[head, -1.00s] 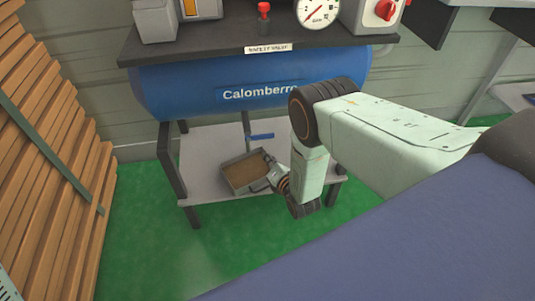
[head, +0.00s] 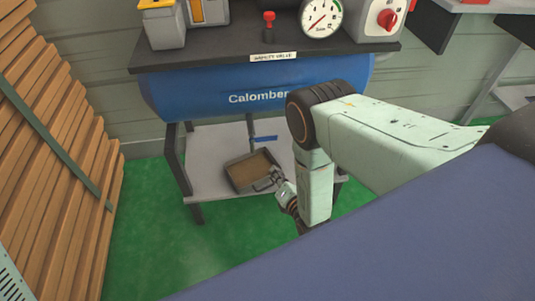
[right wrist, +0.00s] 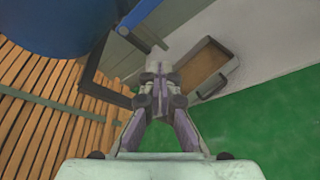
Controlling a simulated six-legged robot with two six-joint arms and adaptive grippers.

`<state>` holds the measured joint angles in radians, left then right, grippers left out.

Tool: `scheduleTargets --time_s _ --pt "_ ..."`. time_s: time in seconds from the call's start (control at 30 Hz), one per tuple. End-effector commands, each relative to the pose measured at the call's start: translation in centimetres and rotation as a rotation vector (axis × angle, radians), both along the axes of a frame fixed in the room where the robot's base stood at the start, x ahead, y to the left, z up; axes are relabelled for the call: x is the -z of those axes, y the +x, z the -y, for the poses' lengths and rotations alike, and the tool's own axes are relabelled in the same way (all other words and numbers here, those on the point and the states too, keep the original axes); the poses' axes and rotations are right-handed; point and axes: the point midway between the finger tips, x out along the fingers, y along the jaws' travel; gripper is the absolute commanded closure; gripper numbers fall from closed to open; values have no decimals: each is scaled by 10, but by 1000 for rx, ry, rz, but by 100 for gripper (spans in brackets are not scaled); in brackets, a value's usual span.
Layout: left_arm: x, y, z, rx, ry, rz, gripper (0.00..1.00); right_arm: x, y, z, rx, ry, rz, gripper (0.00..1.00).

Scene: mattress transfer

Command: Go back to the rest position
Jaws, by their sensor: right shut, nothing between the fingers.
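My right gripper (head: 270,180) hangs from the pale green arm in front of the compressor's lower shelf. In the right wrist view its fingers (right wrist: 159,78) are closed together with nothing between them. In the head view, its tips appear close to the right side of a grey tray (head: 232,182) with a brown inside. The tray also shows in the right wrist view (right wrist: 215,68), to the right of the fingers. I cannot tell whether they touch. My left gripper is out of view.
A blue compressor tank (head: 200,95) stands above a grey shelf (head: 208,147) on dark legs. Stacked wooden slats (head: 60,150) rise at the left. A dark blue flat surface (head: 400,235) fills the lower right. Green floor (head: 150,230) is clear in front.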

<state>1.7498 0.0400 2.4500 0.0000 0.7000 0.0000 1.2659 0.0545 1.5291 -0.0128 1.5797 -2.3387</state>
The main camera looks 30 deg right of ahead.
Motion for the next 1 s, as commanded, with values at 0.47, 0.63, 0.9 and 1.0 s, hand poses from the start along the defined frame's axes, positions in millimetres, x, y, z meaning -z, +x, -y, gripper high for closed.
scheduleTargets --time_s 0.47,0.63,0.9,1.0 --pt "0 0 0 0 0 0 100 20 -11 0 108 341 -82 100" --pt "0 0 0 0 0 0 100 51 -52 -1 280 662 -247 100" --pt "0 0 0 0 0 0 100 80 -135 -7 696 1102 -488 100" --pt "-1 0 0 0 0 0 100 80 -168 -9 891 1236 -552 100"
